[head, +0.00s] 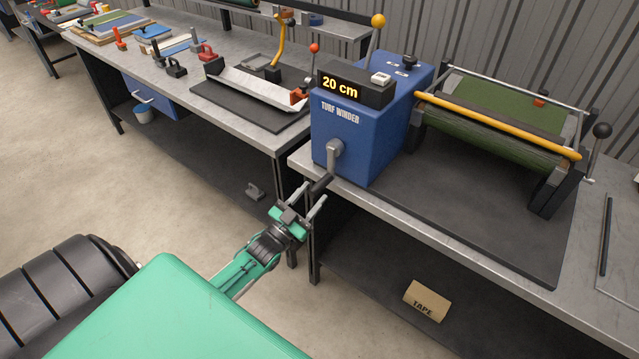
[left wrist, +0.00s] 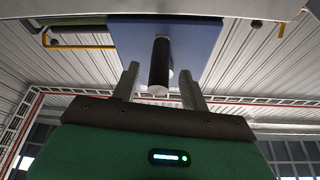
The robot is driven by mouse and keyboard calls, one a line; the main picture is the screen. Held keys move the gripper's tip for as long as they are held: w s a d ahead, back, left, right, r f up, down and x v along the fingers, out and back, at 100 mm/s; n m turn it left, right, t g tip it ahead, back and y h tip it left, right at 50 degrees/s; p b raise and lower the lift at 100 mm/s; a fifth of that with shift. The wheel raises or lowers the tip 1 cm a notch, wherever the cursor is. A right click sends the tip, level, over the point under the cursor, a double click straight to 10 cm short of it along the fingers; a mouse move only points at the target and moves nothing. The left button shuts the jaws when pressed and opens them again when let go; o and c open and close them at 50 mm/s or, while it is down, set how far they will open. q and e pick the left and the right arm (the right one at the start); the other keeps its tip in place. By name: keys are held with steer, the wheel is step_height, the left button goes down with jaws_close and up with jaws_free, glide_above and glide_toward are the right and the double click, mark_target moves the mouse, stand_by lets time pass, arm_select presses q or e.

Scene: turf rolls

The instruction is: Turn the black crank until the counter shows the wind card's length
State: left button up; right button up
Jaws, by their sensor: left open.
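The blue turf winder (head: 362,128) stands on the workbench, and its counter (head: 340,87) reads 20 cm. The crank has a grey arm (head: 335,157) on the winder's front and a black handle (head: 322,183) at its lower end, pointing toward me. My left gripper (head: 304,199) is open just in front of the handle. In the left wrist view the black handle (left wrist: 159,66) lies between the two open fingers (left wrist: 160,84), with gaps on both sides. The wind card is not in view. My right gripper is not in view.
A green turf roll (head: 490,135) with a yellow bar (head: 500,124) sits right of the winder. A second bench (head: 240,108) with a metal tray and clamps stands at the left. A TAPE box (head: 426,300) lies on the lower shelf. The floor before the benches is clear.

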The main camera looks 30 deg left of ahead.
mark_target(319, 187)
arm_select(q)
steer(key=shift+x, duration=1.85)
jaws_close()
